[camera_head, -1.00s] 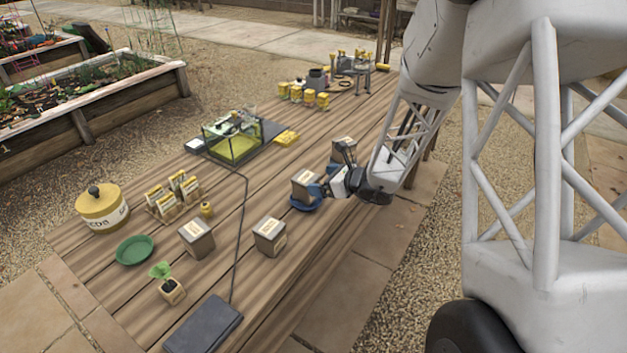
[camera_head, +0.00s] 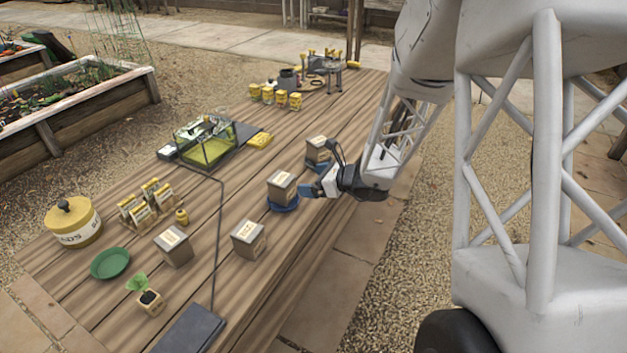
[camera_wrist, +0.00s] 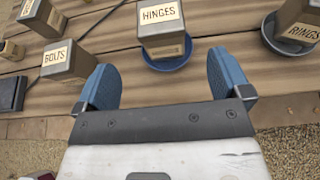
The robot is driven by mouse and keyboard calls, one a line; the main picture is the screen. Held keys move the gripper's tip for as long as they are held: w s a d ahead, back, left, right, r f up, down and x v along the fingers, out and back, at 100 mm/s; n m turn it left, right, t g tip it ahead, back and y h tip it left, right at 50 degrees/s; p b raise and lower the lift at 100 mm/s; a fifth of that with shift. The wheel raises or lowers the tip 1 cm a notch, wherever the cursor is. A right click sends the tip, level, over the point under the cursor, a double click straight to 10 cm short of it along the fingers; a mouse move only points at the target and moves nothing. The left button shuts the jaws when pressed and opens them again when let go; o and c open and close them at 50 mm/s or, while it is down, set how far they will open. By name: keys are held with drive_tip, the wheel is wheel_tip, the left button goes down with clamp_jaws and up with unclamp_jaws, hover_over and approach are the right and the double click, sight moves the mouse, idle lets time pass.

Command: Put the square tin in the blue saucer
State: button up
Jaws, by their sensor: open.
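A square grey tin (camera_head: 282,184) with a cream label stands upright in the blue saucer (camera_head: 283,206) near the table's right edge. In the wrist view the tin reads HINGES (camera_wrist: 162,28), and the saucer rim (camera_wrist: 165,64) shows around its base. My gripper (camera_head: 311,182) is open and empty, just right of this tin. In the wrist view its blue fingertips (camera_wrist: 163,75) are spread, with the tin beyond them and a gap between. A RINGS tin (camera_wrist: 297,25) stands in another dark blue-grey saucer (camera_wrist: 272,38), partly cut off.
A BOLTS tin (camera_wrist: 67,60) and another similar tin (camera_head: 174,247) stand on the table. A green saucer (camera_head: 110,263), seed packets (camera_head: 145,203), a yellow pot (camera_head: 73,223) and a seedling (camera_head: 147,297) are at left. A dark cable (camera_head: 218,240) crosses the planks.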

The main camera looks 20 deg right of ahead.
drive_tip(key=s+a+r+n+g+h, duration=0.1)
drive_tip(key=s+a+r+n+g, duration=0.25)
drive_tip(key=s+r+n, duration=0.35)
drive_tip(key=s+a+r+n+g, duration=0.3)
drive_tip(key=s+a+r+n, duration=0.2)
drive_tip(key=s+n, duration=0.3)
drive_tip(key=s+d+r+n+h, duration=0.1)
drive_tip(key=s+r+n+h, duration=0.1)
drive_tip(key=s, duration=0.4)
drive_tip(key=s+d+r+n+h, duration=0.2)
drive_tip(key=s+r+n+h, duration=0.1)
drive_tip(key=s+n, duration=0.3)
drive_tip(key=s+d+r+n+h, duration=0.2)
drive_tip(key=s+n+h, duration=0.1)
drive_tip(key=s, duration=0.4)
drive_tip(key=shift+d+r+n+h, duration=0.15)
drive_tip(key=shift+r+n+h, duration=0.1)
drive_tip(key=shift+n+h, duration=0.15)
